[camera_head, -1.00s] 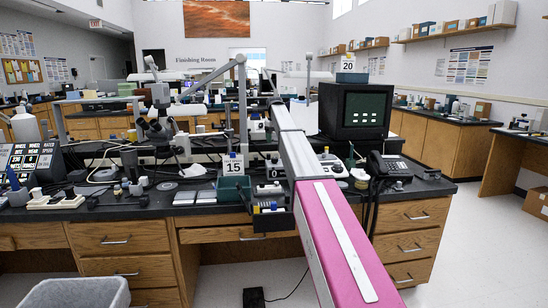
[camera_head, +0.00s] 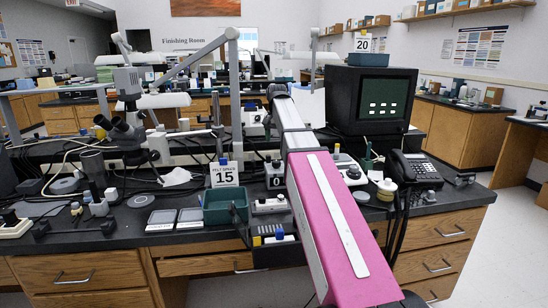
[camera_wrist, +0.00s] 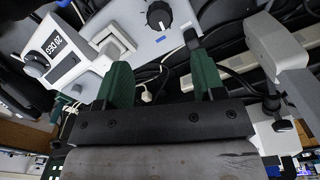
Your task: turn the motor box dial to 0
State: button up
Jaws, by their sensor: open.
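In the wrist view, a light grey box with a black round dial (camera_wrist: 158,15) shows at the top, ahead of my gripper (camera_wrist: 162,62).
A white box with a digital display (camera_wrist: 53,45) and a dark knob lies left of the fingers. A grey metal part (camera_wrist: 280,50) stands at right, with cables around. In the head view a monitor (camera_head: 372,100), phone (camera_head: 415,167) and green bin (camera_head: 225,205) crowd the bench (camera_head: 450,198).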

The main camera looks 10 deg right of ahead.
aim_at(277, 161)
jog(key=shift+f, duration=0.4)
notch_tip(277, 161, down, 10)
dwell(0.4)
jog(key=c, duration=0.9)
